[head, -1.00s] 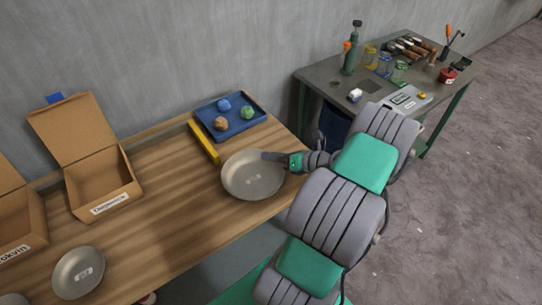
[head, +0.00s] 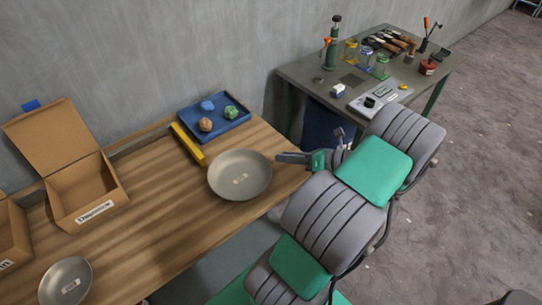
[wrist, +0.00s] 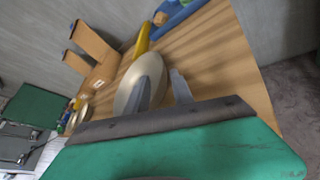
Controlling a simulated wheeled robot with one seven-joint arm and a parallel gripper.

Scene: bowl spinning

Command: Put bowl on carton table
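A shallow grey-beige metal bowl (head: 240,177) with a small label inside sits upright on the wooden table (head: 150,215) that also holds the cartons. It also shows in the wrist view (wrist: 150,72). My gripper (head: 279,157) is just right of the bowl's rim in the head view, apart from it. In the wrist view its two fingers (wrist: 160,84) are spread with nothing between them; the left finger overlaps the bowl in the picture. A second similar bowl (head: 66,283) sits at the table's front left.
Open cartons (head: 85,197) stand at the table's left. A blue tray (head: 226,130) with several coloured lumps and a yellow bar (head: 188,144) lie behind the bowl. A grey workbench (head: 320,85) with tools and jars stands at the back right. The table's middle is clear.

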